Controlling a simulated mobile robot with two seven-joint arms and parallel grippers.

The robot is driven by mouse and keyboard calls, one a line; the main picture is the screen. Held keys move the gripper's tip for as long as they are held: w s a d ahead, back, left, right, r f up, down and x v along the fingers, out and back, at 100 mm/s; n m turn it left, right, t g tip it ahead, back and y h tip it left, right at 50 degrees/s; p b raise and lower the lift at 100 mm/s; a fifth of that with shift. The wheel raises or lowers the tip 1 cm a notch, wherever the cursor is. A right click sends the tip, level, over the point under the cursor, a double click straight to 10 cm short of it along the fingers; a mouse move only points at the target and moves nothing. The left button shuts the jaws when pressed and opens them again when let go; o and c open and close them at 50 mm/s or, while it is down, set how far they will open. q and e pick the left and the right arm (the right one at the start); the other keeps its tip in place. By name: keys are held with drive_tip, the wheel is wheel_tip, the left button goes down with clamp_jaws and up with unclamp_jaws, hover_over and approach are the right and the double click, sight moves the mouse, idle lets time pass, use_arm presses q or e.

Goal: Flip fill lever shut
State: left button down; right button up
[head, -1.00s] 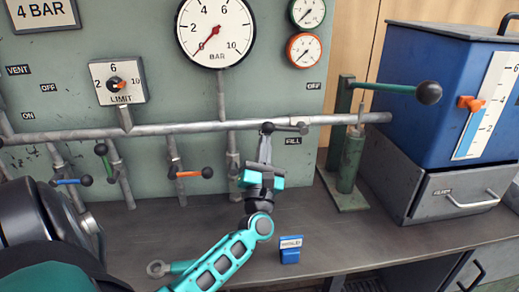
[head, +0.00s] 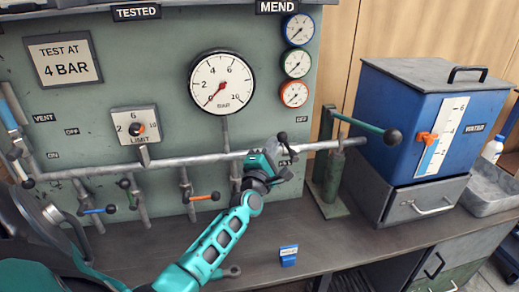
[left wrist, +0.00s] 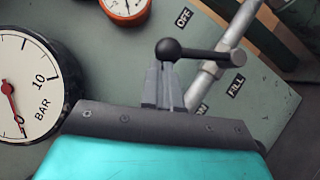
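The fill lever (head: 282,138) is a short dark handle with a black ball, at the right end of the grey pipe, below the OFF label (head: 302,119). In the left wrist view the lever (left wrist: 200,52) joins the pipe at right, and its ball is at left. My left gripper (head: 272,152) is in front of the valve and hides part of it and the FILL label, which shows in the left wrist view (left wrist: 237,86). The fingers (left wrist: 163,72) look shut together, with their tips right at the ball; contact is unclear. My right gripper is out of view.
A green stand with a long ball-ended lever (head: 375,128) is just right of the valve. A blue tank (head: 400,125) stands beyond it. Orange (head: 203,197) and blue (head: 98,211) levers hang left. A small blue tag (head: 289,255) stands on the bench (head: 330,245).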

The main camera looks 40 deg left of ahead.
use_arm(q)
drive_tip(key=shift+w+d+r, duration=0.4)
drive_tip(key=shift+w+r, duration=0.1)
drive_tip(key=shift+r, duration=0.25)
drive_tip(key=shift+w+d+r+p, duration=0.2)
drive_tip(key=shift+w+d+r, duration=0.25)
drive_tip(key=shift+w, duration=0.25)
drive_tip(key=shift+w+d+r+p, duration=0.2)
drive_tip(key=shift+w+d+r, duration=0.15)
drive_tip(key=shift+w+d, duration=0.25)
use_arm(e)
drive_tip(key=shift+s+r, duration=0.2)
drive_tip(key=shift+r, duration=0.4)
